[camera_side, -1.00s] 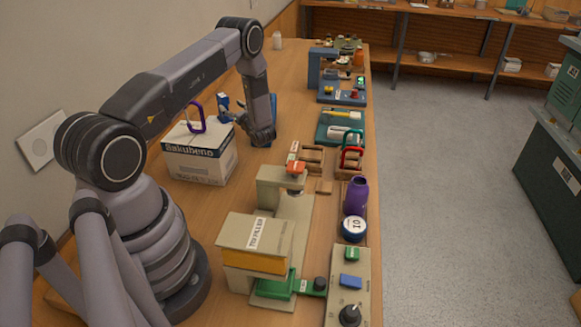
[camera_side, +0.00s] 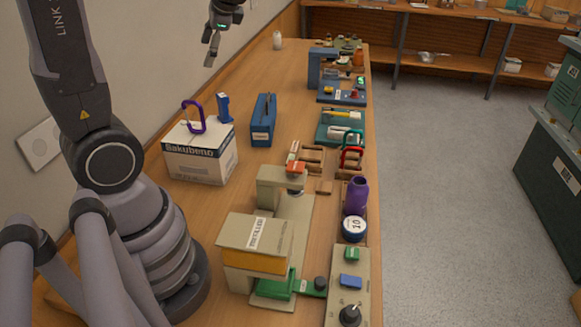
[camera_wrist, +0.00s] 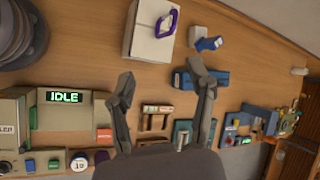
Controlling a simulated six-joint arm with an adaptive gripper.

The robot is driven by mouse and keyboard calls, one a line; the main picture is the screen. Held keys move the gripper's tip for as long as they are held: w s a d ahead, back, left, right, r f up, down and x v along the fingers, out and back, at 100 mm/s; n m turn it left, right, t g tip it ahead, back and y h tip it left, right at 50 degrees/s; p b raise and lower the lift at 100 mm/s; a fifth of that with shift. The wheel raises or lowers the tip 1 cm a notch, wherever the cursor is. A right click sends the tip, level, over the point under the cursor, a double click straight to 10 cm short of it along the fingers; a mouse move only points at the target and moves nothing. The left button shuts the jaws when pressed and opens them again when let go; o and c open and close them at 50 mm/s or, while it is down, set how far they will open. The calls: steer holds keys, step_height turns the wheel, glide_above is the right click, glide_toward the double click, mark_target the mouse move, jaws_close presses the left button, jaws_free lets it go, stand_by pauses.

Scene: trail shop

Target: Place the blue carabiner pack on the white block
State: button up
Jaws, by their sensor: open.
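A small upright blue piece with a white label (camera_side: 223,107), probably the blue carabiner pack, shows behind the white carton. In the wrist view the blue piece (camera_wrist: 208,44) is beside or on a small whitish block (camera_wrist: 197,32), probably the white block; I cannot tell which. A long blue case (camera_side: 263,122) with a label stands on the table to its right; it also shows in the wrist view (camera_wrist: 216,78), partly behind a finger. My gripper (camera_side: 212,48) is open and empty, raised high above the table. Its spread fingers (camera_wrist: 160,76) hold nothing.
The white carton (camera_side: 199,160) carries a purple carabiner (camera_side: 194,116). A beige machine (camera_side: 256,245), wooden racks (camera_side: 310,158), a purple bottle (camera_side: 356,196) and blue and green fixtures line the right side. The table's back left (camera_side: 245,70) is mostly clear.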

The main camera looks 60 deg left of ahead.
steer(key=s+d+r+n+t+h, duration=0.1)
steer(key=s+d+t+h, duration=0.2)
steer(key=d, duration=0.4)
steer(key=s+d+r+n+t+h, duration=0.2)
steer(key=s+d+t+h, duration=0.2)
steer(key=d, duration=0.4)
steer(key=shift+s+d+r, duration=0.15)
steer(key=shift+s+d, duration=0.05)
steer(key=shift+s, duration=0.45)
